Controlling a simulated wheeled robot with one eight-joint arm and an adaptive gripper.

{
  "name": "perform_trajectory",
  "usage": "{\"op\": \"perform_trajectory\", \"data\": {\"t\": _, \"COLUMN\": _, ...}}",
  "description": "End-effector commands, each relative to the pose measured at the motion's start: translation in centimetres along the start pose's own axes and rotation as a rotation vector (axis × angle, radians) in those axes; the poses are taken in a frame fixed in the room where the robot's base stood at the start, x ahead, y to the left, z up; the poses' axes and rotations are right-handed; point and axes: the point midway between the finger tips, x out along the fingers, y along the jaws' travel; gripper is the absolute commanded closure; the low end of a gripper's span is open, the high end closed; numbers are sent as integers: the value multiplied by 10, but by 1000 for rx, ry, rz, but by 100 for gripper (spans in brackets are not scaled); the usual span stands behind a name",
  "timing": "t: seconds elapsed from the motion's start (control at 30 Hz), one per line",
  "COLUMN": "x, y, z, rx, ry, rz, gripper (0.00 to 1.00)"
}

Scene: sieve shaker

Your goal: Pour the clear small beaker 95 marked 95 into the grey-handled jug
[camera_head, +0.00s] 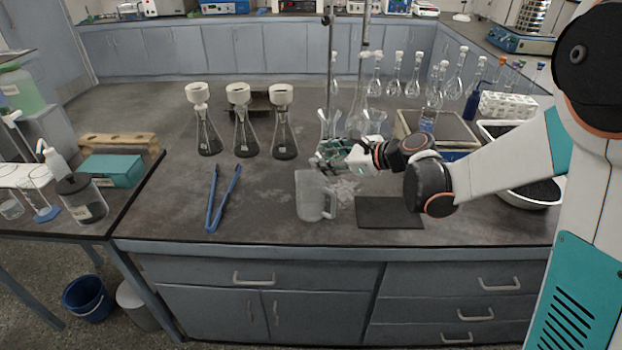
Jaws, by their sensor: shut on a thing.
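The grey-handled jug (310,196) is a frosted, translucent vessel standing upright near the bench's front edge. Its handle is on the right. My gripper (328,158) reaches in from the right and is just above and behind the jug's rim, at its right side. It is shut on a small clear thing that I take to be the clear small beaker. The fingers hide most of it, and its 95 mark, its contents and its tilt cannot be made out.
A dark mat (390,212) lies right of the jug, under my arm. Blue tongs (222,198) lie to the left. Several flasks with white funnels (244,130) stand behind left. A metal stand (329,80) and glassware rise close behind my gripper. A white bowl (530,193) is at right.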

Motion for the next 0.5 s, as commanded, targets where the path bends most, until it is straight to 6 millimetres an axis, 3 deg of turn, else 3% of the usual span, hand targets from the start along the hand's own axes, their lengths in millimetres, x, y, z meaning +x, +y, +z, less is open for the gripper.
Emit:
{"op": "perform_trajectory", "data": {"t": 0.23, "x": 5, "y": 4, "z": 14, "rx": -77, "ry": 97, "rz": 0, "gripper": 86}}
{"op": "perform_trajectory", "data": {"t": 0.5, "x": 6, "y": 5, "z": 12, "rx": -101, "ry": 131, "rz": 0, "gripper": 86}}
